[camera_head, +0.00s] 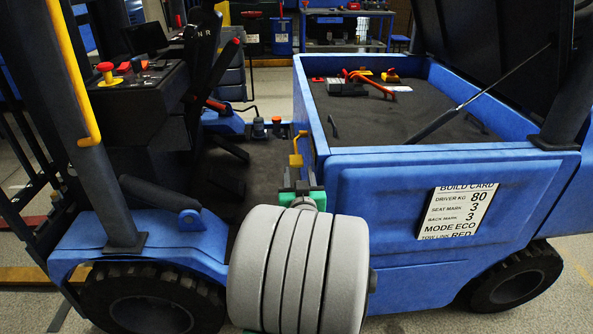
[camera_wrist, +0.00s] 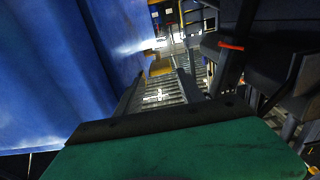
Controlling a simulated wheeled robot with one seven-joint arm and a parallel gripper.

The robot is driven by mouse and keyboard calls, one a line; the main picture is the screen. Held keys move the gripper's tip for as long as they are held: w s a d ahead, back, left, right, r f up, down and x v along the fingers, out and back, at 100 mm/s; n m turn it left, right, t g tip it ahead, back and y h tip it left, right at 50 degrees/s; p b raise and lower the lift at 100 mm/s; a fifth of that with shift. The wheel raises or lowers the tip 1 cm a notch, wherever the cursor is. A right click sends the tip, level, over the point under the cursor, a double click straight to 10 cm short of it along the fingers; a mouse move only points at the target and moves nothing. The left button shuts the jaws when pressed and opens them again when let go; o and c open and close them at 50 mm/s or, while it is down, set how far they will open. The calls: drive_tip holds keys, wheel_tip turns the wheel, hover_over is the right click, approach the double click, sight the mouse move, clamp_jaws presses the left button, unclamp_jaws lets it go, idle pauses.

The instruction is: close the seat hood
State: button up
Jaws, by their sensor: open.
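The seat hood (camera_head: 480,45) is a large dark panel at the upper right of the head view. It stands raised over the open blue compartment (camera_head: 430,160), and its upper part is out of frame. A strut (camera_head: 485,90) runs between the compartment and the hood. My gripper (camera_head: 301,185), with green parts, is in front of the compartment's left front corner, partly hidden by my grey arm link. In the wrist view my gripper (camera_wrist: 162,80) shows two dark fingers apart with nothing held between them. The hood is not clearly visible there.
A yellow lever (camera_head: 296,148) stands beside the compartment's left corner. Red and yellow parts (camera_head: 365,80) lie inside the compartment. A build card (camera_head: 457,211) is on the blue side panel. The steering console (camera_head: 125,90) and a post with a yellow handle (camera_head: 75,75) are at left.

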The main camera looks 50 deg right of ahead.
sight(297, 165)
drive_tip(key=x, duration=0.7)
drive_tip(key=shift+w+r, duration=0.1)
clamp_jaws()
idle(1.1)
